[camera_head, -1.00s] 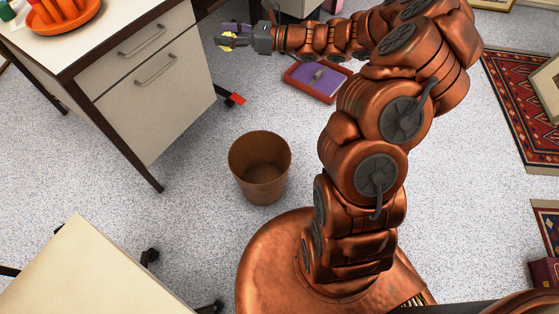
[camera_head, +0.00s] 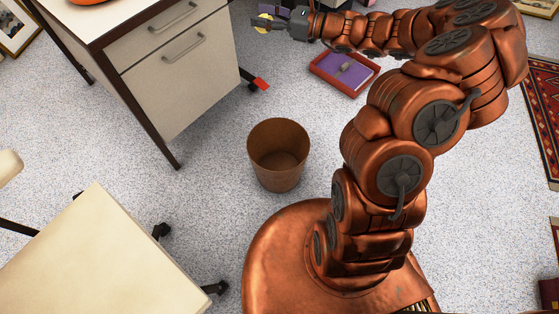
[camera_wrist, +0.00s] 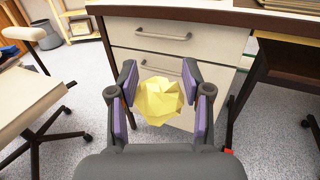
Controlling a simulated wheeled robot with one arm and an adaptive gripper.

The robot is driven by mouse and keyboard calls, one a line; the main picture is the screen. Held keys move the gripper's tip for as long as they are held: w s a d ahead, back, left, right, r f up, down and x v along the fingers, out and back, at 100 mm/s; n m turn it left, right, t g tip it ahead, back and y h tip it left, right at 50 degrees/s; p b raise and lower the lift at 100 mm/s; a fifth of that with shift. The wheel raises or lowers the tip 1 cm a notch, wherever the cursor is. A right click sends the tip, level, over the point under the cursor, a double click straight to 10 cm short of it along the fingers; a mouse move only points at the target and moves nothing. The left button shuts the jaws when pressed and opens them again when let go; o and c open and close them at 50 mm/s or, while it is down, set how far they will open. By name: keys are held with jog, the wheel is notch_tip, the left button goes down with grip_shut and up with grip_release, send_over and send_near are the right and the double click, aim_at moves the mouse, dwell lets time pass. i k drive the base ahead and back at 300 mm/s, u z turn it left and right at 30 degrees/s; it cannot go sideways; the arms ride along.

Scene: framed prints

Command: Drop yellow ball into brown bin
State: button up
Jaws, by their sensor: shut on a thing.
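The yellow ball (camera_wrist: 158,100) is faceted, like crumpled paper. My gripper (camera_wrist: 160,104) is shut on it, with the purple pads on either side of it in the wrist view. In the head view my gripper (camera_head: 268,22) is at the top, beside the white drawer cabinet, with a bit of the yellow ball (camera_head: 264,18) showing. The brown bin (camera_head: 278,173) stands upright on the floor in front of my base, its open top facing up. It looks empty. The ball is apart from the bin, farther away and higher up. The bin is not visible in the wrist view.
The white drawer cabinet (camera_head: 180,75) under a desk stands left of the bin. A cream chair seat (camera_head: 85,260) is at lower left. A red tray with purple lining (camera_head: 343,72) lies on the floor beneath my arm. Speckled floor around the bin is clear.

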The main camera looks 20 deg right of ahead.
aim_at(285, 169)
jog(key=z, duration=0.05)
jog(key=k, duration=1.15)
jog(key=u, duration=0.8)
jog(key=i, duration=0.9)
jog(key=z, duration=0.4)
